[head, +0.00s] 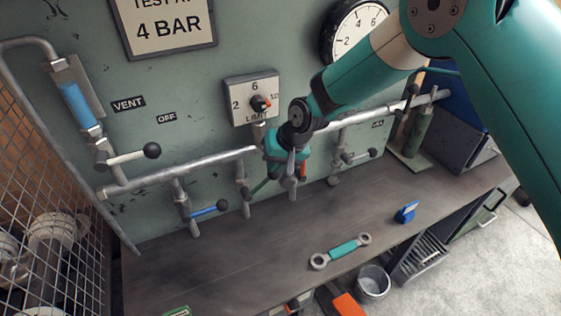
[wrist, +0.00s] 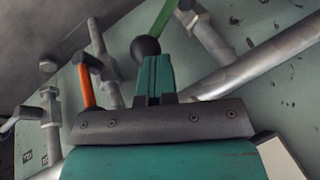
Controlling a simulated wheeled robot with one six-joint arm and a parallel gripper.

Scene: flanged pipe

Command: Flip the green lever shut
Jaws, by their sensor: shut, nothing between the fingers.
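The green lever (wrist: 164,18) enters the wrist view from the top and ends in a black ball knob (wrist: 145,48). In the head view, part of the green lever (head: 260,187) slants out beside the valve on the second drop pipe; its knob end is hidden by my gripper. My gripper's teal fingers (wrist: 155,75) are shut and empty. Their tips are right at the knob; I cannot tell whether they touch it. In the head view my gripper (head: 286,165) is in front of the pipe, just right of that valve.
An orange lever (wrist: 86,86) is close beside my gripper. The main pipe (head: 190,172) runs behind. A wrench (head: 342,250) and a blue item (head: 406,212) lie on the bench.

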